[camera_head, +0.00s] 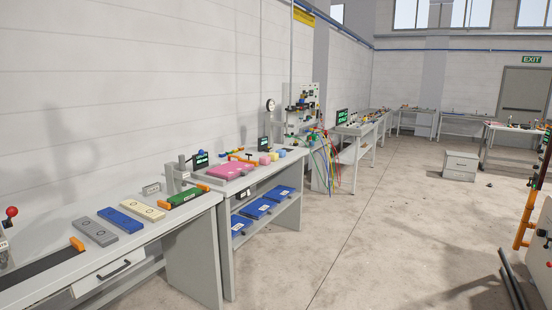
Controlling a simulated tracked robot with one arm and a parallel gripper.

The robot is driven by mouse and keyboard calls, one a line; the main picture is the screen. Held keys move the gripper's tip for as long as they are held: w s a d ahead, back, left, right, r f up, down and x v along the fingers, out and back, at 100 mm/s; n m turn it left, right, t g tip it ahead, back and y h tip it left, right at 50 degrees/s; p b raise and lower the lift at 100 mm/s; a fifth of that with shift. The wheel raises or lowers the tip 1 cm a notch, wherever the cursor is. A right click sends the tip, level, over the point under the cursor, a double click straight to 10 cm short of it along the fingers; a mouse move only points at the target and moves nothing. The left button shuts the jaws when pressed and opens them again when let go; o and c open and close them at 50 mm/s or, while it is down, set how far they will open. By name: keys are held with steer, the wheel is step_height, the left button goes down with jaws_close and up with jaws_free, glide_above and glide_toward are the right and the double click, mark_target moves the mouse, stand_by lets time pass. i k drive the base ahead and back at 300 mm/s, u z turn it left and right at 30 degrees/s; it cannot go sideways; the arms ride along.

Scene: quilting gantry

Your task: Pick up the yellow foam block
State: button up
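A small yellow block (282,153) sits on the second workbench (225,182), near its far right end. It is tiny in this view, so its exact shape is hard to tell. A pink block (264,160) and a bluish one (274,157) sit close beside it, on its left. My gripper does not show in this view.
A pink slab (231,170) lies left of the small blocks on the same bench. A nearer bench with a drawer (108,274) stands at left. The concrete floor (380,235) is open; a low grey cabinet (460,165) stands beyond.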

mark_target(274, 156)
steer(key=z, duration=0.35)
steer(key=i, duration=1.6)
steer(key=z, duration=0.65)
steer(key=i, duration=2.55)
steer(key=u, duration=0.35)
steer(key=i, duration=1.25)
steer(key=u, duration=0.85)
steer(key=i, duration=1.6)
steer(key=u, duration=0.55)
